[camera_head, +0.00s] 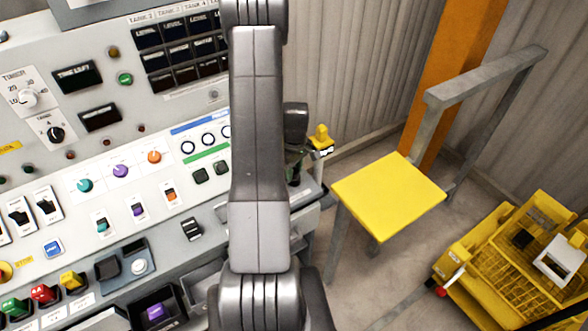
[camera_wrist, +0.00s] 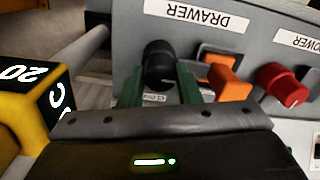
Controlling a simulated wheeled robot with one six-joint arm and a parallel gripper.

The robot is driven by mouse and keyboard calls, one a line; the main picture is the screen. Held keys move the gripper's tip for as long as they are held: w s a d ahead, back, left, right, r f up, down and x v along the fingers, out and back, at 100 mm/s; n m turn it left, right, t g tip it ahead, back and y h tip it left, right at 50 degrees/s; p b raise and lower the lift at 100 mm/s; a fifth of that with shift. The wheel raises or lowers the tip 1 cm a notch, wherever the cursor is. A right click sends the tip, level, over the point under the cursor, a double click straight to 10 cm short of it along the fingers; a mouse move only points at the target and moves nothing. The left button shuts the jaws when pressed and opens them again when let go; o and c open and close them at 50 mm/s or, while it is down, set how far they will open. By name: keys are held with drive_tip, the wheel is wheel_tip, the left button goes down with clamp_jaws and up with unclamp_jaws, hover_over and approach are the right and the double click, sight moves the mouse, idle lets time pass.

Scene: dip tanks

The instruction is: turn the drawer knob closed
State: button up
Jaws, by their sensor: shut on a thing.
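In the wrist view the black drawer knob (camera_wrist: 159,60) stands out from a grey panel, next to a white label (camera_wrist: 196,15) reading DRAWER. My gripper (camera_wrist: 160,82) has its two green fingers on either side of the knob, shut on it. A small white tag (camera_wrist: 155,98) shows between the fingers; its words are too small to read. The far side of the knob and its pointer are hidden. In the head view my arm covers the middle of the console, and the knob and fingertips cannot be made out.
Right of the knob are an orange switch (camera_wrist: 229,82) and a red knob (camera_wrist: 284,86). A yellow and black block (camera_wrist: 38,105) is close on the left. In the head view a yellow-topped stand (camera_head: 388,197) and a yellow cart (camera_head: 510,265) are right of the console (camera_head: 118,170).

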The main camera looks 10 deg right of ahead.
drive_tip(key=shift+m+b, duration=0.3)
drive_tip(key=shift+b, duration=0.05)
drive_tip(key=m+b, duration=0.2)
drive_tip(key=shift+f+m, duration=0.2)
drive_tip(key=shift+m, duration=0.1)
drive_tip(key=m+b, duration=0.3)
drive_tip(key=m, duration=0.2)
drive_tip(key=shift+d+r+b, duration=0.1)
drive_tip(key=shift+b, duration=0.25)
drive_tip(key=m+b, duration=0.1)
drive_tip(key=m, duration=0.4)
drive_tip(key=shift+b, duration=0.4)
drive_tip(key=m+b, duration=0.1)
drive_tip(key=m, duration=0.3)
drive_tip(key=shift+r+m+t, duration=0.1)
drive_tip(key=shift+m+t, duration=0.2)
drive_tip(key=o, duration=1)
